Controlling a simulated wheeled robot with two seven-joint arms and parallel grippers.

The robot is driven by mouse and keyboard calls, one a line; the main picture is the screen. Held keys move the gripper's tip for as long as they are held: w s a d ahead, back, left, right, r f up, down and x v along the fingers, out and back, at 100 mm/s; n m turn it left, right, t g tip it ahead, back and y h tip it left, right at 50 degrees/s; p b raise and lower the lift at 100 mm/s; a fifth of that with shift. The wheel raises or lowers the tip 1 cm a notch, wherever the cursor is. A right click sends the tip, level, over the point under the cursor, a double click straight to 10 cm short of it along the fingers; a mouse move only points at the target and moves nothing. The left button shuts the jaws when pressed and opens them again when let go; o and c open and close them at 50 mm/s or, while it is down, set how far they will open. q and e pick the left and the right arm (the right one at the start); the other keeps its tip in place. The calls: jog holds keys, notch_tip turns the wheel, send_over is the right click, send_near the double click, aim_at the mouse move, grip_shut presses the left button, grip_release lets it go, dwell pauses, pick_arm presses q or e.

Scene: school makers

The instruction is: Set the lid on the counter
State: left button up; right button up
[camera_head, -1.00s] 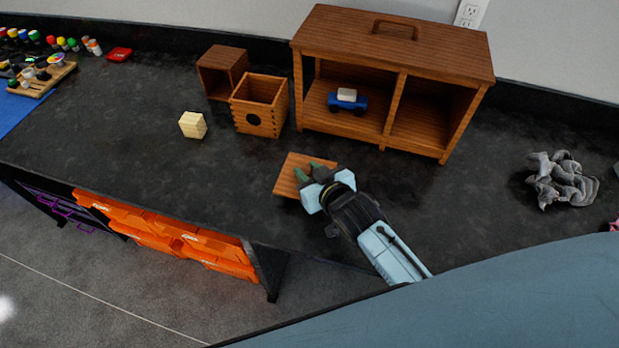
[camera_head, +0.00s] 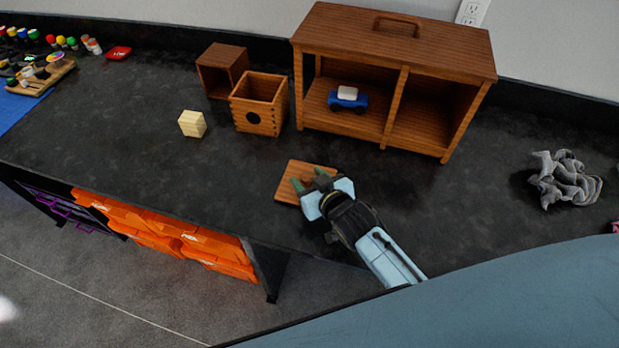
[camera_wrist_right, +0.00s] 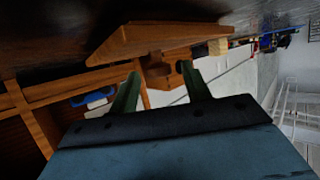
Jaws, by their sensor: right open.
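The lid (camera_head: 303,168) is a flat square of brown wood. It looks to lie flat on the dark counter (camera_head: 235,165), in front of the open wooden box (camera_head: 246,122). My left gripper is in neither view.
A large wooden cabinet (camera_head: 395,50) with a blue toy car (camera_head: 347,99) stands behind. A small open-fronted box (camera_head: 222,72) and a pale block (camera_head: 192,124) are at the back left. A grey cloth (camera_head: 565,180) lies right. The counter left of the lid is clear.

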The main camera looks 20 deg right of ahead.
jog(key=shift+s+r, duration=0.15)
jog(key=shift+r, duration=0.05)
jog(key=p+v, duration=0.2)
jog(key=v, duration=0.9)
jog(key=shift+s+d+r, duration=0.1)
jog(key=shift+s+r, duration=0.1)
jog(key=shift+s, duration=0.1)
